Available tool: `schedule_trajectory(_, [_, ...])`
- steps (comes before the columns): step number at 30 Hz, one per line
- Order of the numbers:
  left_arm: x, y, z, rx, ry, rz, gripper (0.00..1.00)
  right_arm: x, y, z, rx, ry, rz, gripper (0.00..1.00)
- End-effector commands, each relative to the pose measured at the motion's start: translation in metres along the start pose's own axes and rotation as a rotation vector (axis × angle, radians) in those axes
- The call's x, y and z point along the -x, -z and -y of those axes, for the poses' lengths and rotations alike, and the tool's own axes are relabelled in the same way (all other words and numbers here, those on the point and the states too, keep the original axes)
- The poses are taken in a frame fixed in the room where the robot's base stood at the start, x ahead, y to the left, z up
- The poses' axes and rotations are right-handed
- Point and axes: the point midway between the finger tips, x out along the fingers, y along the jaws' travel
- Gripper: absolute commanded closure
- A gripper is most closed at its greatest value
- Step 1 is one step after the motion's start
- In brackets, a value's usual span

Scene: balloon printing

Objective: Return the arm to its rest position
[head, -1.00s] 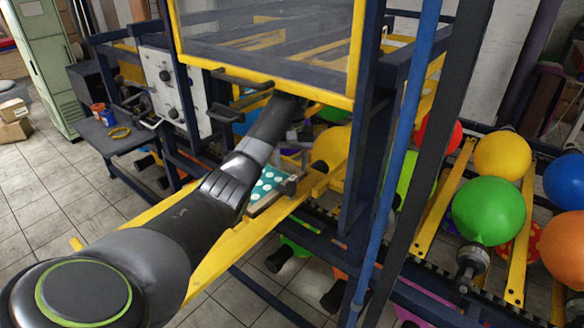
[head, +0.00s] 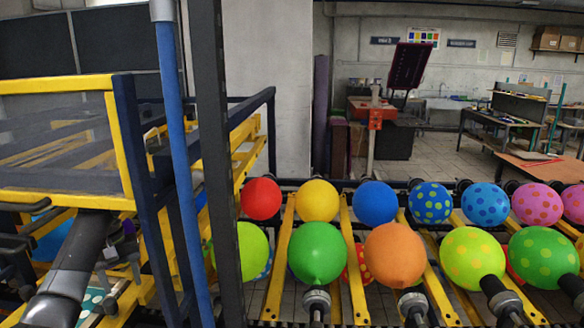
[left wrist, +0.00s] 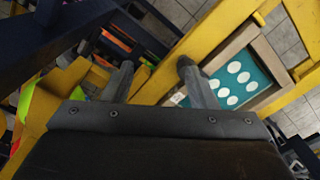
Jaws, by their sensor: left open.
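My left arm (head: 75,260) reaches up from the lower left in the head view, under the yellow-edged clear guard (head: 55,140) of the blue and yellow machine. The fingertips are hidden there in that view. In the left wrist view my left gripper (left wrist: 156,72) is open, with its two fingers apart and nothing held between them. A teal plate with white dots (left wrist: 236,76) lies in a pale frame just right of the fingers; part of it also shows in the head view (head: 92,302). My right gripper is not seen.
Yellow machine beams (left wrist: 205,38) pass close around the fingers. A blue post (head: 176,150) and a dark post (head: 215,150) stand right of the arm. Several balloons, including a green one (head: 317,252), sit on holders at the right. Workbenches (head: 500,120) stand far behind.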

Motion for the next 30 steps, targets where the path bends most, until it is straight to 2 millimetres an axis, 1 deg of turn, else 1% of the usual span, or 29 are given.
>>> schedule_trajectory(2, [0.0, 0.0, 0.0, 0.001, 0.0, 0.0, 0.48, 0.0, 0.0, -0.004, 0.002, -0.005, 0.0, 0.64])
schedule_trajectory(5, [-0.011, -0.004, 0.001, -0.013, 0.007, -0.004, 0.48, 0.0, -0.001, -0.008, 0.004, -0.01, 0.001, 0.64])
schedule_trajectory(10, [-0.029, -0.011, 0.002, -0.039, 0.02, -0.017, 0.48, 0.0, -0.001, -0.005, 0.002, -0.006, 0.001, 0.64])
schedule_trajectory(16, [-0.063, -0.028, 0.004, -0.09, 0.038, -0.037, 0.48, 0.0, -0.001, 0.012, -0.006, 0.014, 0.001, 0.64])
schedule_trajectory(20, [-0.09, -0.045, 0.007, -0.135, 0.05, -0.051, 0.48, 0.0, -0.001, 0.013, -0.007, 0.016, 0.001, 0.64])
schedule_trajectory(23, [-0.116, -0.064, 0.011, -0.178, 0.059, -0.068, 0.48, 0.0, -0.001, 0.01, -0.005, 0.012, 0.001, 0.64])
schedule_trajectory(25, [-0.138, -0.083, 0.015, -0.215, 0.065, -0.083, 0.48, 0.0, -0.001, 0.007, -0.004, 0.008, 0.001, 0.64])
schedule_trajectory(27, [-0.16, -0.106, 0.02, -0.256, 0.067, -0.098, 0.48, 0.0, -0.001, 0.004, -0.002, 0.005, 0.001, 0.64])
schedule_trajectory(29, [-0.176, -0.127, 0.025, -0.291, 0.066, -0.113, 0.48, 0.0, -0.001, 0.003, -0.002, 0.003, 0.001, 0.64])
schedule_trajectory(30, [-0.186, -0.142, 0.028, -0.311, 0.066, -0.124, 0.48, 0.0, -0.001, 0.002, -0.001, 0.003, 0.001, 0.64])
